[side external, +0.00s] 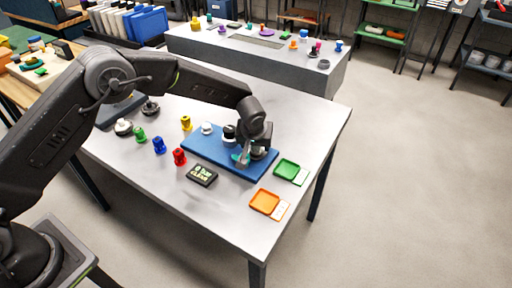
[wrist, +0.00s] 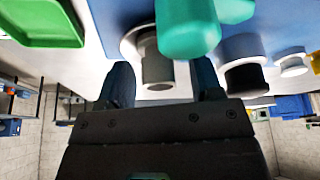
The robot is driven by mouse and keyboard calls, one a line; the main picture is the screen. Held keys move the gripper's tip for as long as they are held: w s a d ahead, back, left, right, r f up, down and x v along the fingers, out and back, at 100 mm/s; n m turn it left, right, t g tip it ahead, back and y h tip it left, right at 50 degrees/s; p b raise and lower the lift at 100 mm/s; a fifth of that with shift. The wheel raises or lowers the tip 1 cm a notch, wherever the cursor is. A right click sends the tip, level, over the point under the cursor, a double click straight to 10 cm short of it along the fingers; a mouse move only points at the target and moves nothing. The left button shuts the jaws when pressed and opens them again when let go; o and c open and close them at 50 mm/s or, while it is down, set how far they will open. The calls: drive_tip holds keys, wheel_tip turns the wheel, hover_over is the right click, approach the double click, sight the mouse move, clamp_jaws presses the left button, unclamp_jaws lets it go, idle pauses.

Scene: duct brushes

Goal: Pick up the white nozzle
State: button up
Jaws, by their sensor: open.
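The white nozzle (side external: 207,128) stands on the blue mat (side external: 203,146), towards its far left end. In the wrist view, a white nozzle (wrist: 293,62) shows at the right, outside my fingers. A black nozzle (side external: 229,132) stands between it and my gripper; it also shows in the wrist view (wrist: 245,77). My gripper (side external: 245,160) is low over the near right part of the mat. In the wrist view my gripper (wrist: 164,72) has its fingers apart, with a grey nozzle (wrist: 156,68) showing between them. I cannot tell whether they touch it. A teal piece (wrist: 187,28) is close beyond the fingers.
A green tray (side external: 287,169) and an orange tray (side external: 265,202) lie right of the mat. A dark sign (side external: 202,175) lies in front. Red (side external: 179,157), blue (side external: 159,146), green (side external: 140,135) and yellow (side external: 186,123) pieces stand left of the mat.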

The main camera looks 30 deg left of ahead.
drive_tip(key=shift+c, duration=0.2)
drive_tip(key=c, duration=1)
